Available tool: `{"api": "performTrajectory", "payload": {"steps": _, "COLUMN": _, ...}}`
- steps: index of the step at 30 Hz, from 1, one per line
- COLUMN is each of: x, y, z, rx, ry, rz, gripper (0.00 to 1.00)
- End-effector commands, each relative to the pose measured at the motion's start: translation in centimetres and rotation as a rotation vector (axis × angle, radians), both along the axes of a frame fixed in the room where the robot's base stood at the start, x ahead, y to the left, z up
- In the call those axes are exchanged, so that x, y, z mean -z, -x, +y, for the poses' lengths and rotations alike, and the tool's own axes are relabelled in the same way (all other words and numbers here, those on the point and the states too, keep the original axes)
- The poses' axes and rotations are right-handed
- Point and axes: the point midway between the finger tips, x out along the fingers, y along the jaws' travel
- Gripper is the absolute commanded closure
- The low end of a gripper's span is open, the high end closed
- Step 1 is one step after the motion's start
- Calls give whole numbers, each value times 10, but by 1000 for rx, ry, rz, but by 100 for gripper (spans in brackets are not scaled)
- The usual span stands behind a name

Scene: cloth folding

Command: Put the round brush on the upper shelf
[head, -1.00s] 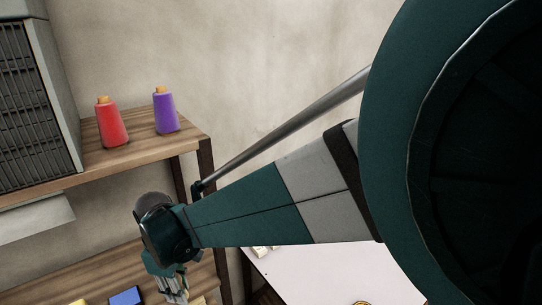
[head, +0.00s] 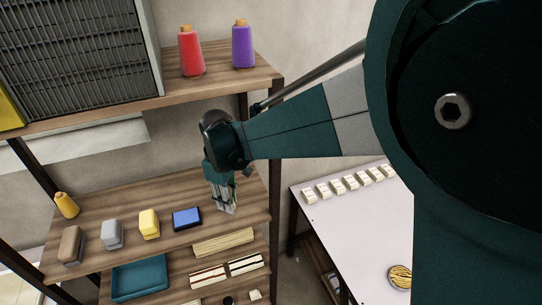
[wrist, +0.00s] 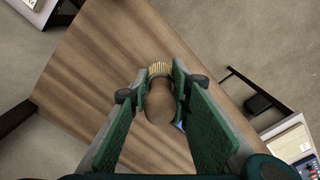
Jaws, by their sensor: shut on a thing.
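The round brush (wrist: 160,104) has a rounded wooden body and a fringe of pale bristles. My gripper (wrist: 160,82) is shut on it, with one green finger pad on each side in the wrist view. In the head view my gripper (head: 225,206) points down in front of the right part of the lower shelf board (head: 150,200); the brush cannot be made out there. The upper shelf (head: 214,65) is a wooden board above and behind my gripper.
A grey louvred box (head: 85,55) fills the upper shelf's left. Below are a teal tray (head: 140,278) and wooden strips. A white table (head: 340,220) stands right. The upper shelf's front right is clear.

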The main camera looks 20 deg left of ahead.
Motion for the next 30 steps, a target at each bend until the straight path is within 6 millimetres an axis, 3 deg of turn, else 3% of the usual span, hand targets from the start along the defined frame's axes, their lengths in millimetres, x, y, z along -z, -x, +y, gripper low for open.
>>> {"api": "performTrajectory", "payload": {"steps": 4, "x": 0, "y": -6, "z": 6, "rx": 0, "ry": 0, "rz": 0, "gripper": 92}}
{"api": "performTrajectory", "payload": {"steps": 15, "x": 34, "y": -6, "z": 5, "rx": 0, "ry": 0, "rz": 0, "gripper": 92}}
{"api": "performTrajectory", "payload": {"steps": 29, "x": 39, "y": -5, "z": 5, "rx": 0, "ry": 0, "rz": 0, "gripper": 92}}
{"api": "performTrajectory", "payload": {"steps": 30, "x": 38, "y": -5, "z": 5, "rx": 0, "ry": 0, "rz": 0, "gripper": 75}}
